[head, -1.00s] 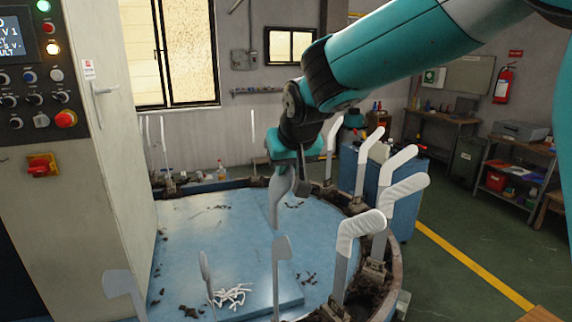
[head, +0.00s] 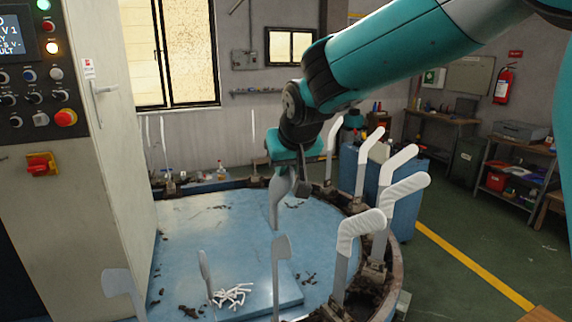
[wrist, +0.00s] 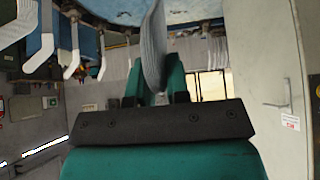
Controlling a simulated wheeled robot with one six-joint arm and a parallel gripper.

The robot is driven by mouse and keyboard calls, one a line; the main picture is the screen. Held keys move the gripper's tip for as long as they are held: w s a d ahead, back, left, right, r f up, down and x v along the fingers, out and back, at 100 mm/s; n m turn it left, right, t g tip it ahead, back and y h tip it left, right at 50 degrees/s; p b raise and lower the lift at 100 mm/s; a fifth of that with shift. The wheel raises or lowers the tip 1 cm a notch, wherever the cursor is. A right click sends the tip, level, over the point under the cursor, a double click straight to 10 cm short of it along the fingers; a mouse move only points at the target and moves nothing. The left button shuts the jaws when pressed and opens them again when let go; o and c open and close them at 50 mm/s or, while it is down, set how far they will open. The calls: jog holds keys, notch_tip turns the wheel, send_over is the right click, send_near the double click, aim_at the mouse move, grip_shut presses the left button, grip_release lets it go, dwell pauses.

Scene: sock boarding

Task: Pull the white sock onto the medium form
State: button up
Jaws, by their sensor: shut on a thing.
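My gripper (head: 290,168) is above the far middle of the blue round table. It is shut on a pale, ribbed sock (head: 276,203), which hangs down narrow and limp. The sock also shows between the green fingers in the wrist view (wrist: 153,50). In the head view it looks greyish white. Bare grey foot-shaped forms stand at the near side: one at left (head: 122,285), one in the middle (head: 205,270) and one to its right (head: 281,265). I cannot tell which is the medium form. The sock is apart from these forms.
Forms wearing white socks (head: 360,228) stand along the right rim (head: 397,262). A heap of white scraps (head: 232,294) lies on the blue table (head: 190,245), with dark debris around. A machine cabinet (head: 118,130) stands at left. The table's middle is mostly clear.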

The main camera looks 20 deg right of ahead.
aim_at(287, 236)
jog(key=shift+f+b, duration=7.15)
jog(key=shift+f, duration=1.9)
jog(key=o, duration=0.8)
jog(key=shift+r, duration=0.1)
